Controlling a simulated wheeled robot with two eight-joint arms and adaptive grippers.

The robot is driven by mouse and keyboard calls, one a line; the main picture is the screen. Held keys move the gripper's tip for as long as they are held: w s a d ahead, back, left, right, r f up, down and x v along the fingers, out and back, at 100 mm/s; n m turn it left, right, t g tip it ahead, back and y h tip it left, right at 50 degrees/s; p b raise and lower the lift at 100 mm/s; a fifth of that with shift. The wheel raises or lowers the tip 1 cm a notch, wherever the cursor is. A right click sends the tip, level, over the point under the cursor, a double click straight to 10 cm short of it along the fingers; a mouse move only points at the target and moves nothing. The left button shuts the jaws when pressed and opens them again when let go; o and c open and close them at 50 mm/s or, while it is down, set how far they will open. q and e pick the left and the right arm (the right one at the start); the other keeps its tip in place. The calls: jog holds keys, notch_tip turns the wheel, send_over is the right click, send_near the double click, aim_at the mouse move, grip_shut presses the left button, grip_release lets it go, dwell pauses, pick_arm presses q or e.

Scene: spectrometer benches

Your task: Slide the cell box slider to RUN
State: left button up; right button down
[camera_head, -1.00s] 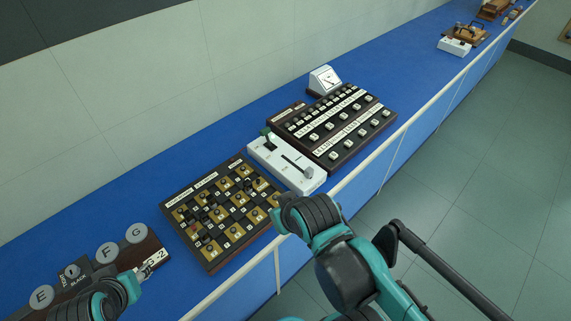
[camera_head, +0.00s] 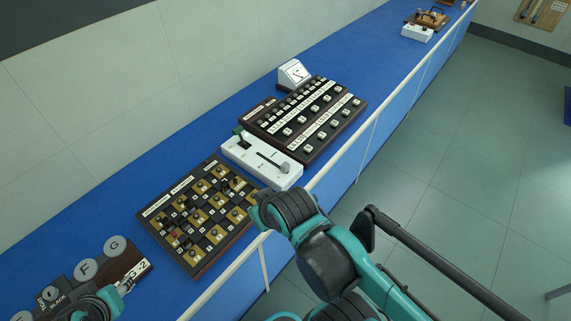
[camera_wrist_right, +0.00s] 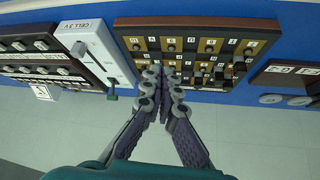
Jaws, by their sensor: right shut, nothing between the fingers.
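The cell box (camera_head: 244,155) is a white box on the blue bench, between two dark boards. A dark green lever (camera_head: 240,133) stands at the far-left end of the box. The right wrist view shows the box (camera_wrist_right: 85,40), marked CELL, left of my fingers. My right gripper (camera_wrist_right: 164,72) is shut and empty, over the plug board's edge, apart from the box. Its fingertips are hidden in the head view. My left gripper (camera_head: 126,286) is at lower left, its jaw state unclear.
The brass-and-black plug board (camera_head: 190,257) lies left of the cell box. A dark knob board (camera_head: 333,133) and a white meter (camera_head: 294,74) stand beyond it. A block with grey discs (camera_head: 86,270) is beside my left gripper. A pale rail (camera_head: 340,157) runs along the bench front.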

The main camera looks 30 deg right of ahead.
jog(key=c, duration=1.6)
grip_release()
jog(key=shift+w+d+r, duration=0.1)
jog(key=shift+o, duration=1.4)
jog(key=shift+n+g, duration=0.4)
jog(key=shift+g, duration=0.5)
jog(key=w+d, duration=0.1)
jog(key=w+d+r, duration=0.2)
jog(key=w, duration=0.1)
jog(key=shift+d, duration=0.15)
jog(key=n+g, duration=0.2)
jog(key=g, duration=0.3)
send_over(285, 164)
notch_tip(285, 164, down, 5)
jog(key=shift+f, duration=0.1)
jog(key=shift+f+n, duration=0.2)
jog(key=shift+n, duration=0.1)
notch_tip(285, 164, down, 8)
jog(key=b, duration=0.3)
jog(key=shift+r, duration=0.25)
